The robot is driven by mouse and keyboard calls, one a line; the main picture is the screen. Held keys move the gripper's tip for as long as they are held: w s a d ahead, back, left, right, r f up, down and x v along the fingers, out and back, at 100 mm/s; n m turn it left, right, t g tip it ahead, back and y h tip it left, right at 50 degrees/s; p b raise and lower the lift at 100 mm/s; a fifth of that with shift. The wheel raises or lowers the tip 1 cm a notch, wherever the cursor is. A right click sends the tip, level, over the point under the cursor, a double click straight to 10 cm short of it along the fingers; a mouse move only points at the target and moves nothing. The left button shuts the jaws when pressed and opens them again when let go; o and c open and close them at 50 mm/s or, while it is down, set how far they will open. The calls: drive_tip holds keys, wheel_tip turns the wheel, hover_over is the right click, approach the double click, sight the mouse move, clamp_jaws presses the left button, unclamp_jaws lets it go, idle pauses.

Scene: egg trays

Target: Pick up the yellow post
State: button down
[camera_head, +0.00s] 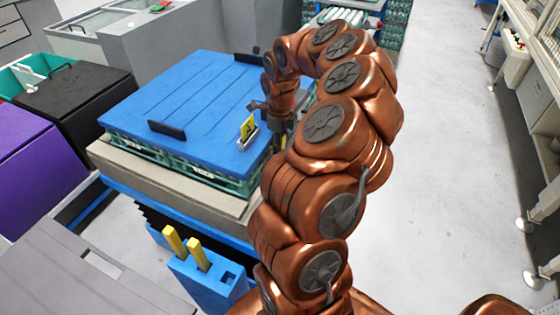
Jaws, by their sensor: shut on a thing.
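A yellow piece with dark marks (248,127), seemingly a yellow post, shows at the right front part of a blue lid (185,95). My gripper (252,124) is at this piece and shut on it; the fingers are small and partly hidden by my wrist. I cannot tell whether the piece touches the lid. Two more yellow posts, a left one (174,241) and a right one (198,253), stand upright in a blue holder (205,280) at the cart's front. The holder's right slot is empty.
The blue lid lies on green egg trays (190,178) on a grey platform (170,182). Black handles stick up at the lid's front (167,130) and back (249,59). Black and purple boxes stand at left. Open floor (440,170) lies at right.

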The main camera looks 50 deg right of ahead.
drive_tip(key=shift+r, duration=0.15)
wheel_tip(320, 180, up, 10)
drive_tip(key=b, duration=0.2)
drive_tip(key=shift+b, duration=0.35)
idle(0.7)
